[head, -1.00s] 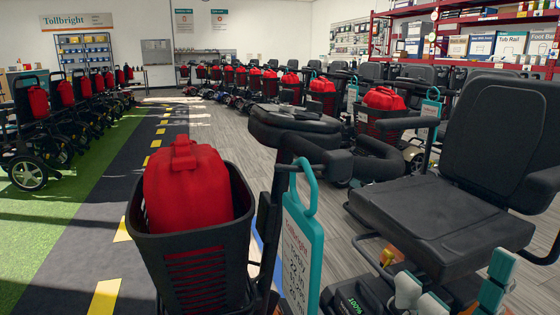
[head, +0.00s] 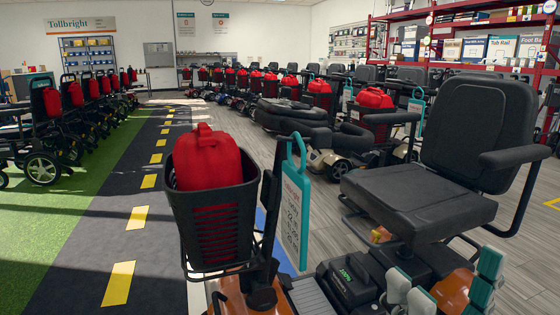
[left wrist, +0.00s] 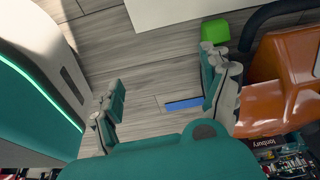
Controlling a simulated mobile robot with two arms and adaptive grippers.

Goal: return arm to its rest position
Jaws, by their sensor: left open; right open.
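My right gripper (head: 447,290) shows at the bottom right of the head view, with teal-tipped grey fingers apart and nothing between them. It is in front of the near scooter's black seat (head: 420,203). My left gripper (left wrist: 168,102) shows in the left wrist view, its two fingers wide apart and empty above the grey wood floor. It is outside the head view. An orange scooter body (left wrist: 285,85) lies to its right; I cannot tell whether they touch.
The near scooter carries a black basket (head: 215,235) with a red bag (head: 207,160) and a teal-edged tag (head: 296,205). Rows of scooters stand behind and at left. A green block (left wrist: 215,31) lies near the left fingers.

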